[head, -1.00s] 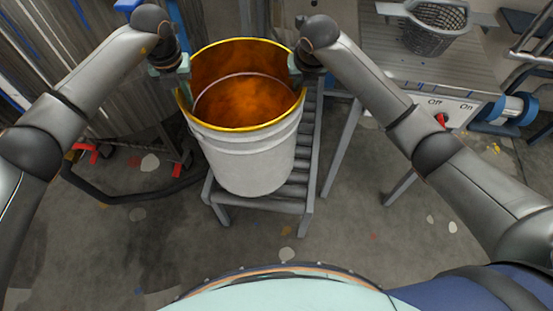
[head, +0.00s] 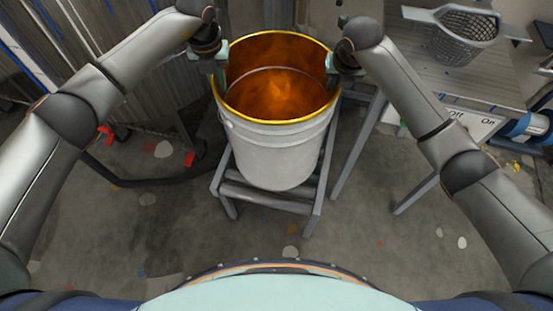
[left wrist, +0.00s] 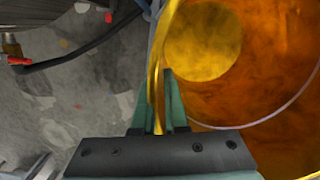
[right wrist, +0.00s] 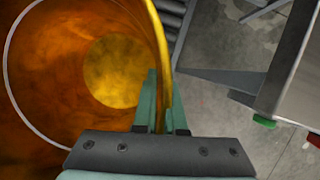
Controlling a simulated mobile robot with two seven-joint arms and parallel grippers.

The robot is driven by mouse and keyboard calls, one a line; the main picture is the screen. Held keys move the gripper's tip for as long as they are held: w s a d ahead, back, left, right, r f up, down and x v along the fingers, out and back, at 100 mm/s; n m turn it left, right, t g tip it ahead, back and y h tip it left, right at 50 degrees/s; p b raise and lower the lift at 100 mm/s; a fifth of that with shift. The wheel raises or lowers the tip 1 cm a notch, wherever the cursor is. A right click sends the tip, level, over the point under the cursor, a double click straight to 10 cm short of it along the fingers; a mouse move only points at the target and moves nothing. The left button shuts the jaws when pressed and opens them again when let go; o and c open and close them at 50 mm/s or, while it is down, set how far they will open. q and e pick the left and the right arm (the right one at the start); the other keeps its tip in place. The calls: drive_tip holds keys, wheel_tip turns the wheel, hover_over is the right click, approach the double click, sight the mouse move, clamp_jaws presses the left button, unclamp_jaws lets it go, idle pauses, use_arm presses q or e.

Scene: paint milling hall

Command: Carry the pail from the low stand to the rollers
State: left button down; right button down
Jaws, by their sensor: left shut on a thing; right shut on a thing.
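The white pail (head: 275,150), with a yellow rim and orange paint inside, is upright over the grey roller frame (head: 268,198). Its base hides most of the rollers; I cannot tell whether it rests on them or hangs just above. My left gripper (head: 217,72) is shut on the left side of the rim, and my right gripper (head: 333,68) on the right side. The wrist views show the rim (left wrist: 157,85) between the left fingers and the rim (right wrist: 163,60) between the right ones. I cannot make out a separate low stand.
A metal bench (head: 470,80) with a mesh basket (head: 465,38) and an On/Off panel (head: 478,122) stands at the right. A large ribbed vessel (head: 110,25) stands at the left, with a dark curved bar (head: 125,182) low beside it. The paint-spotted floor in front is clear.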

use_arm(q)
drive_tip(key=shift+f, duration=0.15)
use_arm(e)
drive_tip(key=shift+a, duration=0.1)
